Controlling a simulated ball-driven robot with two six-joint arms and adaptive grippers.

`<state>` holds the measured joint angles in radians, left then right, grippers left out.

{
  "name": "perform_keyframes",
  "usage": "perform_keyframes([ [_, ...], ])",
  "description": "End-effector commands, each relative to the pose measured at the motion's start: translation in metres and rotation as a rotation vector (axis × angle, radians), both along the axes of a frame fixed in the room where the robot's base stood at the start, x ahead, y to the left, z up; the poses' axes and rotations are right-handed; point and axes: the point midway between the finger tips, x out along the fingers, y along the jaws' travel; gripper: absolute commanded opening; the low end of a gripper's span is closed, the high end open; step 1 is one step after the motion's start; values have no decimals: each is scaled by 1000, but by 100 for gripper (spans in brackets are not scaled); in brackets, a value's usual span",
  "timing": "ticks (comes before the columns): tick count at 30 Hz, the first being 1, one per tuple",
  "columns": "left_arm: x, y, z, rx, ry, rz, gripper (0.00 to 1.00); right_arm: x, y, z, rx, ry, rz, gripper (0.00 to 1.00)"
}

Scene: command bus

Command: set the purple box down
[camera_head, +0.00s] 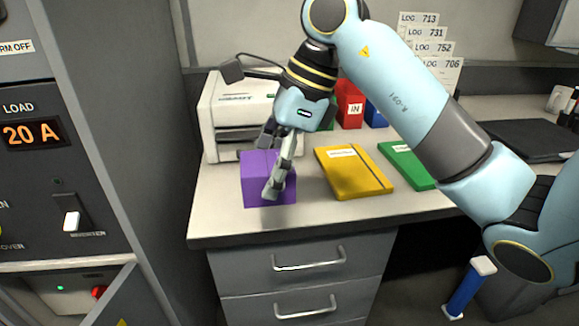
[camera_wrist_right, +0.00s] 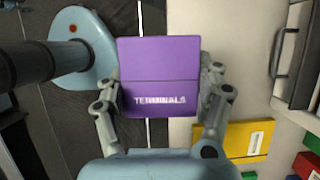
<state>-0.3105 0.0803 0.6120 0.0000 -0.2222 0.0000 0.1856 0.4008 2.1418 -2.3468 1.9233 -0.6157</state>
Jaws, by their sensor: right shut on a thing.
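The purple box (camera_head: 256,170) is at the front left of the desk top in the head view. My right gripper (camera_head: 272,168) comes down from above and is shut on it, one finger across its near side. In the right wrist view the purple box (camera_wrist_right: 160,65) sits between the two fingers of my right gripper (camera_wrist_right: 160,100), its label reading TERMINALS. Whether its underside touches the desk (camera_head: 330,214) I cannot tell. My left gripper is not in view.
A white printer (camera_head: 225,100) stands behind the box. A yellow notebook (camera_head: 352,172) and a green one (camera_head: 404,162) lie to its right. Red (camera_head: 350,104) and blue (camera_head: 375,114) binders stand behind. Drawers (camera_head: 305,262) are below the desk's front edge. A grey panel cabinet (camera_head: 60,170) is at left.

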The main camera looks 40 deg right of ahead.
Motion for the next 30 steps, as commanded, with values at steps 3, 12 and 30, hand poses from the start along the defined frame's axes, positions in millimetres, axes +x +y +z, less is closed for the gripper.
perform_keyframes([
  [3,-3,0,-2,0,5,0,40,25,-18,-19,-2,3,-5,28],
  [12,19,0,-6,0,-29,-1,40,72,-50,-52,0,1,-2,28],
  [30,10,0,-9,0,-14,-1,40,76,-54,-95,0,-1,0,28],
])
